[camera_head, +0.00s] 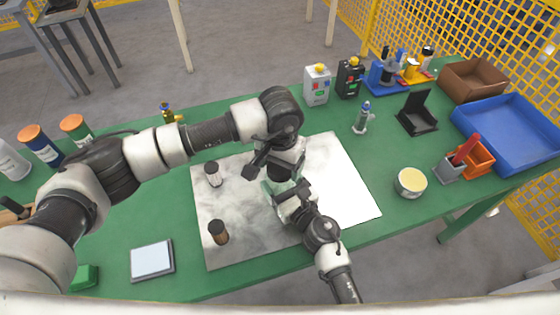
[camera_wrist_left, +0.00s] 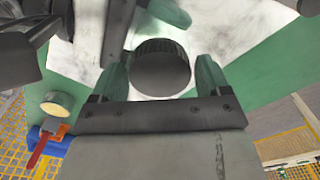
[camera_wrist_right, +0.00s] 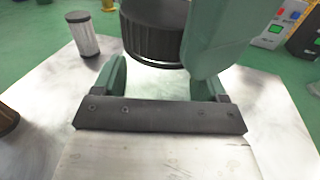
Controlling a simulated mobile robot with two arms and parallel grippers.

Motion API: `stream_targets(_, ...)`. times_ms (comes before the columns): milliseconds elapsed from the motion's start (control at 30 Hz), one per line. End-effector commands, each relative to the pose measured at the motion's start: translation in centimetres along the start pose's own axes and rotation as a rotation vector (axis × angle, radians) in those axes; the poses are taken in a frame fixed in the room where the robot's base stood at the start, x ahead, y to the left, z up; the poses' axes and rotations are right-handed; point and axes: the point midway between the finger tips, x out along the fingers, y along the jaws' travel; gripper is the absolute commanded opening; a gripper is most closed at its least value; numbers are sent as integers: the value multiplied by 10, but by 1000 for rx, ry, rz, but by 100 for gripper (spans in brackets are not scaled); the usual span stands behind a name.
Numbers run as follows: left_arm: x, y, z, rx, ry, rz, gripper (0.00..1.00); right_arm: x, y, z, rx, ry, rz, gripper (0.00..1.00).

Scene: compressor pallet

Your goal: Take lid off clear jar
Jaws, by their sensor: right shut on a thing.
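The clear jar is between my two grippers, and the arms mostly hide it in the head view. Its black ribbed lid (camera_wrist_left: 162,67) shows from above in the left wrist view and from the side in the right wrist view (camera_wrist_right: 152,38). My right gripper (camera_head: 282,192) is shut on the jar below the lid; the see-through body is hard to make out. My left gripper (camera_head: 275,172) points down over the jar. Its green fingers (camera_wrist_left: 163,80) stand open on either side of the lid, very close to its rim.
A pale metallic sheet (camera_head: 345,185) lies under the jar on the green table. A grey-bodied jar (camera_head: 213,178) and a brown jar (camera_head: 218,234) stand left of the grippers. A yellow-topped tin (camera_head: 411,182) and a blue tray (camera_head: 505,130) are at right. The sheet's right part is clear.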

Motion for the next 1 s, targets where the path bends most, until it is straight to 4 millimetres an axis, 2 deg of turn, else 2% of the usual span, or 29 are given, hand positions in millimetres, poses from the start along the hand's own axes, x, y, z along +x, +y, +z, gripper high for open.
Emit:
stream_targets(33,0,0,0,0,0,0,69,0,0,-1,1,2,0,7)
stream_targets(267,0,0,0,-1,0,0,35,0,0,-1,1,2,0,7)
stream_targets(467,0,0,0,-100,0,-1,35,0,0,-1,1,2,0,7)
stream_targets(1000,-1,-1,0,-1119,1,-3,35,0,0,-1,2,3,-1,7)
